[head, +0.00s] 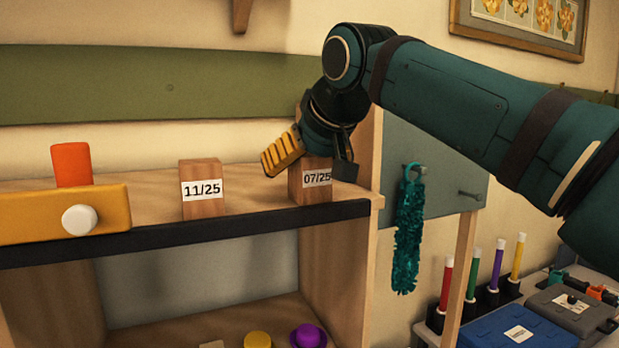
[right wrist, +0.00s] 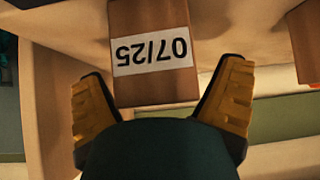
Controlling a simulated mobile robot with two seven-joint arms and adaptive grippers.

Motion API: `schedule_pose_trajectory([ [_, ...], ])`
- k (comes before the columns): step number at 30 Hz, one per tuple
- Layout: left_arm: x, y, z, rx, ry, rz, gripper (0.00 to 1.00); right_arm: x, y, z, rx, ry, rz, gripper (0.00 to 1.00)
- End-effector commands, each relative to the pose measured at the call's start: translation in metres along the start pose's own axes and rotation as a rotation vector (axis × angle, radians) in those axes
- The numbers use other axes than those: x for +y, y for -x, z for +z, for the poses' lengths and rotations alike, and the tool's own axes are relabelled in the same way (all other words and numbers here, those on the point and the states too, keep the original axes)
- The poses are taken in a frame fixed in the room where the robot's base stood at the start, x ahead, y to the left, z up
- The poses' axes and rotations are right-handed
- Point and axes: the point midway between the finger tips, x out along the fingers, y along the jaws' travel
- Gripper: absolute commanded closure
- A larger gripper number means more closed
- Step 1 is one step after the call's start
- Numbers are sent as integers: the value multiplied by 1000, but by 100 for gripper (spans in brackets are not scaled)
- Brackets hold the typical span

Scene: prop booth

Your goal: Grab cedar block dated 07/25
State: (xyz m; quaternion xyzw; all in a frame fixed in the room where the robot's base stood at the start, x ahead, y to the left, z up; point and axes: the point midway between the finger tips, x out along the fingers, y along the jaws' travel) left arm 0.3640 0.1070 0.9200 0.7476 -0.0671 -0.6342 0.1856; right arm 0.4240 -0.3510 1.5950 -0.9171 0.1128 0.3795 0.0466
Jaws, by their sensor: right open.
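The cedar block labelled 07/25 (head: 313,190) stands upright at the right end of the wooden shelf top, its upper part hidden behind my right gripper. My right gripper (head: 312,165) is open at this block. In the right wrist view the 07/25 block (right wrist: 155,85) shows upside down, between and just beyond the two yellow ridged fingers of the gripper (right wrist: 163,108), with gaps at both sides. A second block labelled 11/25 (head: 203,189) stands to the left on the same shelf top. My left gripper is not in view.
A yellow block with a white knob (head: 79,219) and a red piece (head: 71,165) are at the shelf's left. A dark strip (head: 200,234) runs along the front edge. A teal fuzzy strip (head: 408,230) hangs right of the shelf. The shelf top between the two labelled blocks is clear.

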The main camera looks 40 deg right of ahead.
Motion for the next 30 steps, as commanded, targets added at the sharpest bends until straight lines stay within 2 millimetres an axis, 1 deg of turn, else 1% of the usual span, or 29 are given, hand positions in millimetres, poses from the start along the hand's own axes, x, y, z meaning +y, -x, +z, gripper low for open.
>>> schedule_pose_trajectory([
  [2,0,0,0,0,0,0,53,0,0,0,0,0,0,8],
  [3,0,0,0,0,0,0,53,0,0,0,0,0,0,17],
  [5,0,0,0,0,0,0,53,0,0,0,0,0,0,38],
  [6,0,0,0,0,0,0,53,0,0,0,0,0,0,52],
  [8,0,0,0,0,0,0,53,0,0,0,-1,0,0,73],
  [9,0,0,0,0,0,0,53,0,0,0,-1,0,0,81],
  [18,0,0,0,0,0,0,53,0,0,0,-1,0,0,82],
  [22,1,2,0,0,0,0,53,0,4,-4,0,1,0,82],
  [26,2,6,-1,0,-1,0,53,-1,13,-14,0,1,-2,82],
  [30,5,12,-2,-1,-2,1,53,-1,32,-33,2,0,-2,82],
])
